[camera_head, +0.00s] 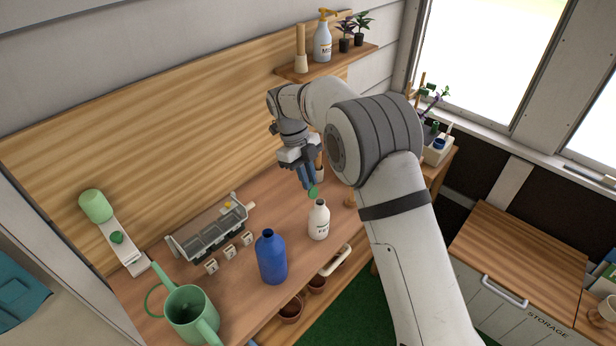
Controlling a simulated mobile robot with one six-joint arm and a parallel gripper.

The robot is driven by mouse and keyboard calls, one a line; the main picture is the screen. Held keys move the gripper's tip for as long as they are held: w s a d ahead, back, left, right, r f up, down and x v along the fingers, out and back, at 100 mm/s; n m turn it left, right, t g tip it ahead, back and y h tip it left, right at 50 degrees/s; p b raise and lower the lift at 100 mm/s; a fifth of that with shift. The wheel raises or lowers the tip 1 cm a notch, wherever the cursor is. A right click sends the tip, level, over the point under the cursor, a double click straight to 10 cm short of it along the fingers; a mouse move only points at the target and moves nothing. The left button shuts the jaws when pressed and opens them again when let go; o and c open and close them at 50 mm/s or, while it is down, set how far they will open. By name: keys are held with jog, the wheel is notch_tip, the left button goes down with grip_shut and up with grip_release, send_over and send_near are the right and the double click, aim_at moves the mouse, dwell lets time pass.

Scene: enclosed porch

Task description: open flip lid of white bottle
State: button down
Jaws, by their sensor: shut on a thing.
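The white bottle (318,222) stands upright on the wooden bench, with dark lettering on its front. A green flip lid (313,193) shows just above and left of its mouth, looking tilted up. Whether it still joins the bottle by a hinge is too small to tell. My gripper (309,185) comes down from above with its blue fingers at the lid and is shut on it. The fingers hide part of the lid.
A blue bottle (271,258) stands left of the white bottle. A green watering can (190,315) is at the front left, and a grey tray (210,232) lies behind. A white handle-like object (336,260) is near the front edge.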

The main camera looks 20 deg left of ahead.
jog(key=shift+f, duration=0.25)
jog(key=c, duration=1.4)
grip_release()
jog(key=shift+r, duration=0.1)
jog(key=b+v, duration=0.1)
jog(key=v, duration=0.7)
jog(key=shift+b, duration=0.4)
jog(key=shift+d, duration=0.1)
